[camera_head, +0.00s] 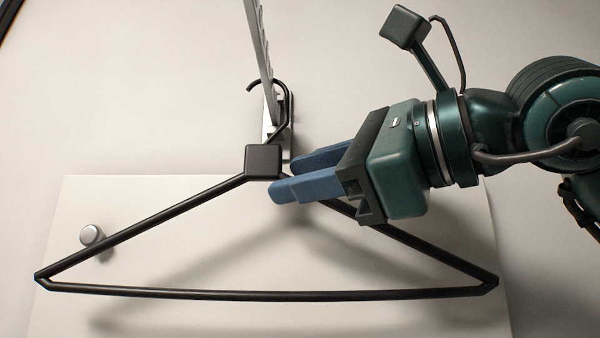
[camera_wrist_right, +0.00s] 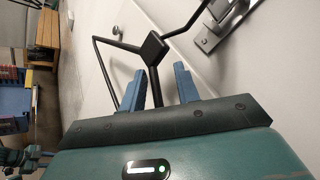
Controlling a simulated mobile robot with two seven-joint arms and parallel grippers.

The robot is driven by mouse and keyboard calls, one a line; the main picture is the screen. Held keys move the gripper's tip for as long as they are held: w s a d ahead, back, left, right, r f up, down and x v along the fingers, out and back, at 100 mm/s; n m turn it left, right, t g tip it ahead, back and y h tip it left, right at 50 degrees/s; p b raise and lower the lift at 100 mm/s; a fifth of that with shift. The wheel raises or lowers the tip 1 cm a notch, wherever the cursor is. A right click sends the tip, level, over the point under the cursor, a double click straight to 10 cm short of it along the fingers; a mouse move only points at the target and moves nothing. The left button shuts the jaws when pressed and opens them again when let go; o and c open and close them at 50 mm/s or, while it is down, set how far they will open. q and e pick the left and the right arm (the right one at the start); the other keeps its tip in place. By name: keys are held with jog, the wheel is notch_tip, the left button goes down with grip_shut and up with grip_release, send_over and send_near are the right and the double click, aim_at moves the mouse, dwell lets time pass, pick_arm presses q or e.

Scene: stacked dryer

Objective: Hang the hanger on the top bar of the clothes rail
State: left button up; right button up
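The black triangular hanger (camera_head: 265,294) hangs in front of a white panel, its long bottom bar level. Its hook (camera_head: 288,100) curves at the grey notched bar (camera_head: 262,60) of the rail, with the tip on the bar's left side; I cannot tell whether they touch. My right gripper (camera_head: 300,172) comes from the right, just below the hanger's square block (camera_head: 263,160). In the right wrist view, the hanger's arm (camera_wrist_right: 155,88) passes between the two blue fingers (camera_wrist_right: 160,84), with gaps at both sides. The gripper is open. My left gripper is not in view.
A white panel (camera_head: 400,290) with a round silver knob (camera_head: 92,236) stands behind the hanger. The grey bar ends at a bracket (camera_wrist_right: 212,38) on the wall side. A wooden bench (camera_wrist_right: 45,38) is far off at the left in the wrist view.

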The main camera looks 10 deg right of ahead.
jog(key=b+v, duration=0.1)
jog(key=v, duration=1.1)
jog(key=shift+s+b, duration=0.25)
jog(key=shift+b, duration=0.15)
